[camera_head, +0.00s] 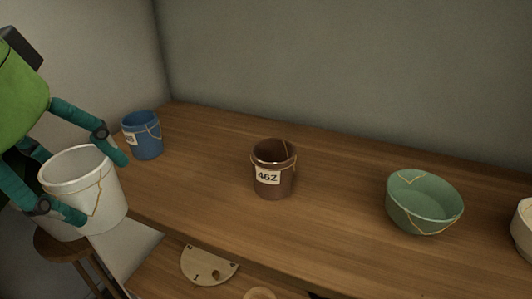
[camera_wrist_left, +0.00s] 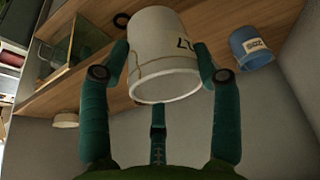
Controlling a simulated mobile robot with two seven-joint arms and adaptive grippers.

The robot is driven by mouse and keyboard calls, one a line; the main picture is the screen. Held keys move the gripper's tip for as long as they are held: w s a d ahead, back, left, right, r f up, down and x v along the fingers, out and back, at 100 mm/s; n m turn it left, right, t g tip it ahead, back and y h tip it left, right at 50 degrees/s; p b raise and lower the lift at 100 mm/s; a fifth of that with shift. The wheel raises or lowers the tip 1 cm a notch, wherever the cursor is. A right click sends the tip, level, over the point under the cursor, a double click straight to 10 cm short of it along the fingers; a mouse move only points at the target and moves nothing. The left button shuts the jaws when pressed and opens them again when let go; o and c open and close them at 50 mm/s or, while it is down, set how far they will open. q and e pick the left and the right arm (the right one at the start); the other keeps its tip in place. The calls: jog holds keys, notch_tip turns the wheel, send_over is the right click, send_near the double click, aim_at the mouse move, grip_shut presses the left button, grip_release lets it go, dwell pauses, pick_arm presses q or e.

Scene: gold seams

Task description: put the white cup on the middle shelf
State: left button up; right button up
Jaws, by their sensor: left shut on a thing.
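The white cup (camera_head: 84,190) has gold seams and hangs at the left of the head view, off the left end of the wooden shelf board. My left gripper (camera_head: 101,189), with green and teal fingers, is shut on it, a finger on either side. The cup is nearly upright with its open rim up. In the left wrist view the white cup (camera_wrist_left: 165,60) sits between the fingers, dark marks on its side. A wooden shelf board (camera_head: 200,215) carries other vessels; a lower board (camera_head: 165,282) shows beneath it. I cannot tell which is the middle shelf. My right gripper is not in view.
On the upper board stand a blue cup (camera_head: 146,137), a brown cup (camera_head: 273,178) labelled 462, a green bowl (camera_head: 424,205) and a white vessel (camera_head: 523,230) cut by the edge. A cream plate piece (camera_head: 208,265) lies below. A stool (camera_head: 62,245) stands at left. Board between blue and brown cups is clear.

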pick_arm(q)
jog(key=w+d+p, duration=0.3)
jog(key=w+d, duration=0.1)
jog(key=w, duration=0.5)
jog(key=w+d+p, duration=0.3)
jog(key=w, duration=0.5)
jog(key=f+p, duration=0.1)
jog(key=f, duration=0.1)
jog(key=f+p, duration=0.1)
jog(key=f, duration=0.1)
jog(key=f+p, duration=0.1)
jog(key=f, duration=0.1)
jog(key=shift+w+d, duration=0.25)
jog(key=shift+w, duration=0.05)
jog(key=shift+w+f, duration=0.1)
jog(key=shift+f, duration=0.35)
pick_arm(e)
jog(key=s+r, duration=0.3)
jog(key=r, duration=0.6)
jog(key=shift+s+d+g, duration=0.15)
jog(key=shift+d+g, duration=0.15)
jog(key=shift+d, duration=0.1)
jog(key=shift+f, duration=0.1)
